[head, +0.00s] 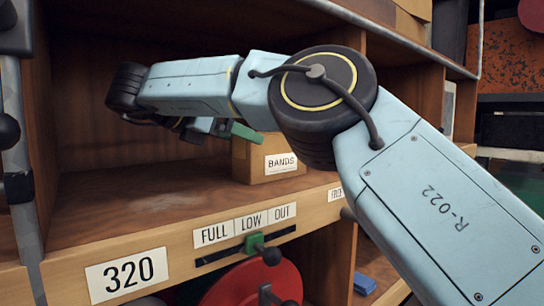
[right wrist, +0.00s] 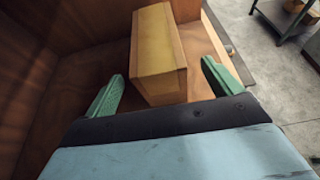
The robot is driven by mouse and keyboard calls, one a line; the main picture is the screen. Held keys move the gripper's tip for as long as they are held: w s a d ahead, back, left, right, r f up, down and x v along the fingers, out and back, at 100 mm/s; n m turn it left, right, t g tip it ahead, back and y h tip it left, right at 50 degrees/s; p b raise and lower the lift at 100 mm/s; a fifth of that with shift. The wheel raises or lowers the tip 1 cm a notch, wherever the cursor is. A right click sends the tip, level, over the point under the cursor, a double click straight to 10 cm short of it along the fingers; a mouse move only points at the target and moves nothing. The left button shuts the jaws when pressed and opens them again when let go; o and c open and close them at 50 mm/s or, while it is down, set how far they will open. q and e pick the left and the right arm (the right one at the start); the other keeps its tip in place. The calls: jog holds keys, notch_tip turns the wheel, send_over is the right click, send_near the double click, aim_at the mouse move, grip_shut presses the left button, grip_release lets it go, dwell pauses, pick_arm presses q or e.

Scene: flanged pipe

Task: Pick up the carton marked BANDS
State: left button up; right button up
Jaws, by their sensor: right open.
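The carton marked BANDS (head: 258,170) is a brown box with a white label, upright on the wooden shelf in the head view. Its upper part is partly hidden behind my right gripper and arm. My right gripper (head: 245,132) is at the carton's top, with one green finger showing. In the right wrist view the carton (right wrist: 158,52) lies between the two green fingers of my open right gripper (right wrist: 163,75), with a gap visible on each side. Whether the fingers reach down past its top, I cannot tell. My left gripper is not in view.
The shelf bay (head: 130,195) has bare floor left of the carton. A wooden divider (head: 425,100) stands to the right. The front edge carries labels 320 (head: 126,275), FULL, LOW and OUT, and a green slider (head: 254,242). A red reel (head: 250,285) sits below.

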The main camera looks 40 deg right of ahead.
aim_at(271, 155)
jog(key=shift+d+f, duration=0.3)
jog(key=shift+d, duration=0.35)
jog(key=shift+p+x, duration=0.9)
jog(key=shift+x, duration=1.8)
jog(key=shift+w+a+f, duration=0.1)
jog(key=shift+a, duration=0.05)
jog(key=c, duration=1.3)
